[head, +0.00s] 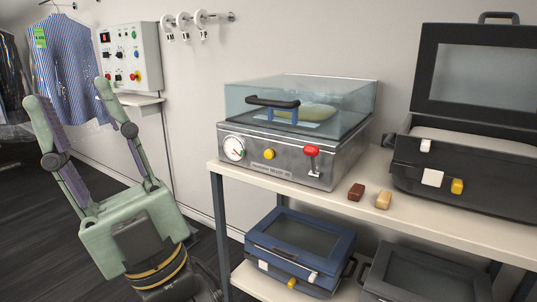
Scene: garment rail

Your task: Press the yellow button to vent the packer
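The packer (290,140) is a metal box with a clear lid, standing on the upper shelf of a rack. Its lid looks closed, with a dark handle, and a yellowish item (316,113) lies inside. The yellow button (269,154) is on its front panel, between a round dial (233,148) on the left and a red-topped lever (311,151) on the right. My gripper (68,90) is at the left of the head view, pointing up, fingers spread wide and empty. It is well to the left of the button and apart from the packer.
A larger dark case (470,165) with its lid up stands right of the packer. A blue case (300,250) and a grey case (420,278) sit below. A control panel (130,57) hangs behind my gripper, near a striped shirt (72,65).

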